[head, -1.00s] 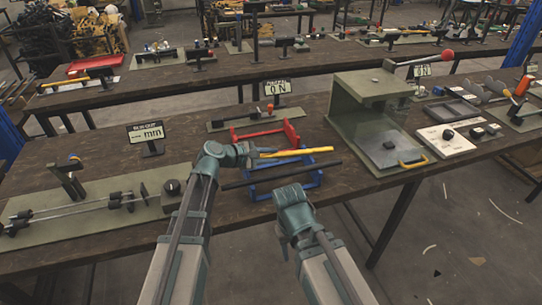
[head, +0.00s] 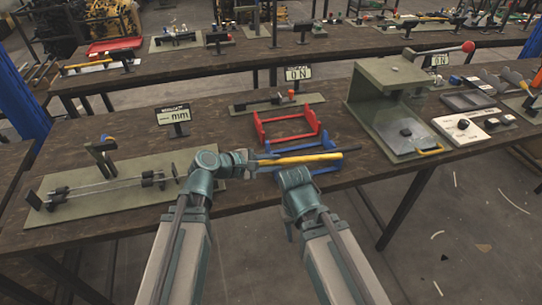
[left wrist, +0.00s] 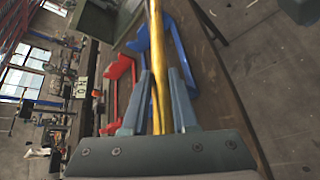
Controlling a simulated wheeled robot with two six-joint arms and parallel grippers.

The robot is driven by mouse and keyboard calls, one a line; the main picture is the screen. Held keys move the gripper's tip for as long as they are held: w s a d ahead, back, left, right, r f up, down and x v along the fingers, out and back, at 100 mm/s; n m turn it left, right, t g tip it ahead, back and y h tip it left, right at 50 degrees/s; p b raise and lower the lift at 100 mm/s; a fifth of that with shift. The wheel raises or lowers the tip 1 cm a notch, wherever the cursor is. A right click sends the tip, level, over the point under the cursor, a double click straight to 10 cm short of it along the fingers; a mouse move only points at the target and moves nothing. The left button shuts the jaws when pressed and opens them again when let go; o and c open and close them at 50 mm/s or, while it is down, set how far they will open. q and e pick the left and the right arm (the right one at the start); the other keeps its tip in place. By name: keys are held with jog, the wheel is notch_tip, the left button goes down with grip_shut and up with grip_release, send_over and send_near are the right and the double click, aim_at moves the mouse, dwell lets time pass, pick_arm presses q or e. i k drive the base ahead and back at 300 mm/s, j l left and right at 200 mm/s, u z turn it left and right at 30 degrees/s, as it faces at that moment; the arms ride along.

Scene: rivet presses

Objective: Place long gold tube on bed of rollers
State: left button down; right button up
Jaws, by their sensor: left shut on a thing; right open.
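The long gold tube (head: 305,159) is held at its left part by my left gripper (head: 252,161), over or just above the blue rack (head: 325,169). In the left wrist view the tube (left wrist: 157,60) runs between the two fingers. My right gripper (head: 291,182) is at the front table edge, in front of the blue rack. It is open and empty; its fingers are poorly seen. A green plate with two long parallel rods (head: 108,186) and dark end blocks, seemingly the bed of rollers, lies at the left beside the "mm" sign (head: 172,116).
A red rack (head: 287,135) stands behind the blue one. A green press (head: 385,110) stands at the right.

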aim_at(103, 185)
jog(key=k+j, duration=0.1)
jog(key=j, duration=0.3)
jog(key=k+j, duration=0.15)
jog(key=j, duration=0.2)
jog(key=k+j, duration=0.1)
jog(key=j, duration=0.3)
jog(key=k+j, duration=0.1)
jog(key=j, duration=0.25)
jog(key=k+j, duration=0.1)
jog(key=j, duration=0.3)
jog(key=k+j, duration=0.15)
jog(key=j, duration=0.25)
jog(key=i+j, duration=0.1)
jog(key=j, duration=0.5)
